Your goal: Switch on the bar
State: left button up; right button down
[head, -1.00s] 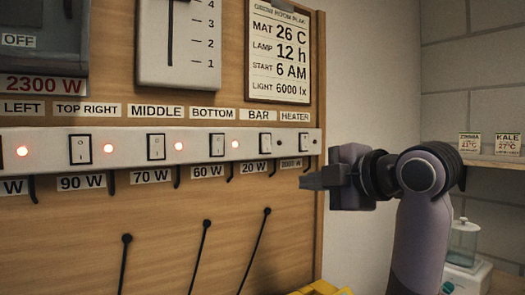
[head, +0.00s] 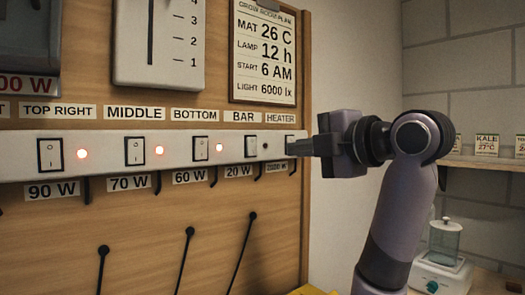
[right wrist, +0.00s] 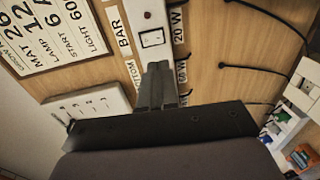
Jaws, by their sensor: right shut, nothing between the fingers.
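The bar switch (head: 251,147) is a white rocker on the white switch strip (head: 110,157), under the BAR label (head: 246,117). The small lamp (head: 265,146) beside it is dark. My right gripper (head: 290,148) is shut and empty. In the head view its tips are at strip height, right of the bar switch, partly covering the heater switch. In the right wrist view the bar switch (right wrist: 152,38) lies just beyond the fingertips (right wrist: 158,66); I cannot tell whether they touch the strip. The bar lamp (right wrist: 147,15) looks dull red there. My left gripper is not in view.
The top right, middle and bottom switches have glowing red lamps, such as the bottom lamp (head: 219,147). Black cables (head: 242,245) hang below the strip. A plan board (head: 264,52) hangs above. A shelf (head: 490,162) and a white appliance (head: 440,272) are at the right.

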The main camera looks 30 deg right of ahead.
aim_at(253, 153)
jog(key=w, duration=0.3)
jog(key=w+f+p, duration=0.1)
jog(key=w, duration=0.3)
jog(key=w+a+p, duration=0.1)
jog(key=w, duration=0.2)
jog(key=shift+w+f, duration=0.15)
jog(key=shift+w, duration=0.15)
jog(key=shift+w+d, duration=0.1)
